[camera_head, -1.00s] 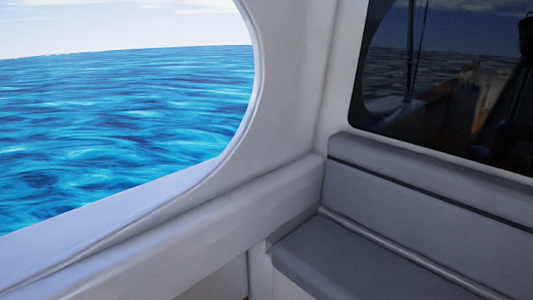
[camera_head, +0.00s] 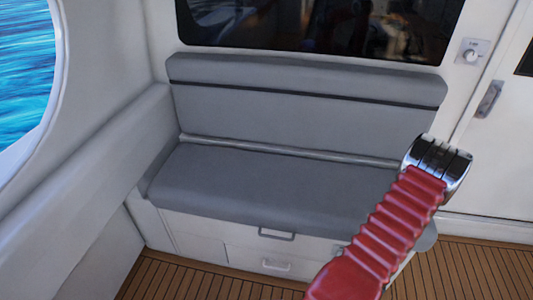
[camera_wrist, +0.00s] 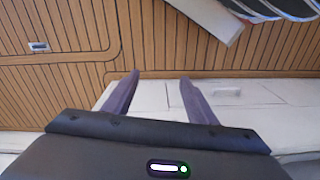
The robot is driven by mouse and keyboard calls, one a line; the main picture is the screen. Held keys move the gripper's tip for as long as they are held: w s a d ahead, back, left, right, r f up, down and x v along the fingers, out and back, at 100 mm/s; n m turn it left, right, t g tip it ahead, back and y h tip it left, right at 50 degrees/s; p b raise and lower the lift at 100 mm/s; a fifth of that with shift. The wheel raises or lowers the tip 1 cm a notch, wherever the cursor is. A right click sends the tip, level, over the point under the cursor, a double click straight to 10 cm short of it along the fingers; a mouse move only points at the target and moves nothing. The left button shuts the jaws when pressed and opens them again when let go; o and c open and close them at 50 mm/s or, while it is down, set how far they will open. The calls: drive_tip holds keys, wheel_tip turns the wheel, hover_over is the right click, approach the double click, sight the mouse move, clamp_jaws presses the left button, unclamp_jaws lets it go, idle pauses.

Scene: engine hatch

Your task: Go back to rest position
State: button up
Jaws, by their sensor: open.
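My gripper (camera_wrist: 159,76) shows in the wrist view with its two dark purple fingers apart and nothing between them. The fingers stand out against the plank floor and a pale panel below it. In the head view my red ribbed arm with a metal joint rises at the lower right, in front of the bench; the gripper itself does not show there.
A grey cushioned bench (camera_head: 270,187) with drawers below stands against the wall. A white door (camera_head: 498,140) is at the right. The plank floor (camera_wrist: 170,35) has an inset plate (camera_wrist: 38,47). A white board (camera_wrist: 205,20) lies at the top.

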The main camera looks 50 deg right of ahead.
drive_tip(key=w+a+r+n+g, duration=0.1)
drive_tip(key=w+a+r, duration=0.2)
drive_tip(key=w+r, duration=0.55)
drive_tip(key=w+a+r+n, duration=0.25)
drive_tip(key=w+r, duration=0.25)
drive_tip(key=r, duration=0.7)
drive_tip(key=w+a+r+n+g, duration=0.1)
drive_tip(key=w+a+r, duration=0.2)
drive_tip(key=w+r, duration=0.6)
drive_tip(key=w+a+r+n+t, duration=0.3)
drive_tip(key=a+r+n, duration=0.1)
drive_tip(key=a+r, duration=0.8)
drive_tip(key=w+a+r+n+t, duration=0.4)
drive_tip(key=a+r, duration=0.9)
drive_tip(key=a, duration=0.5)
drive_tip(key=shift+a+n+y, duration=0.2)
drive_tip(key=shift+n+y, duration=0.1)
drive_tip(key=shift+n, duration=0.25)
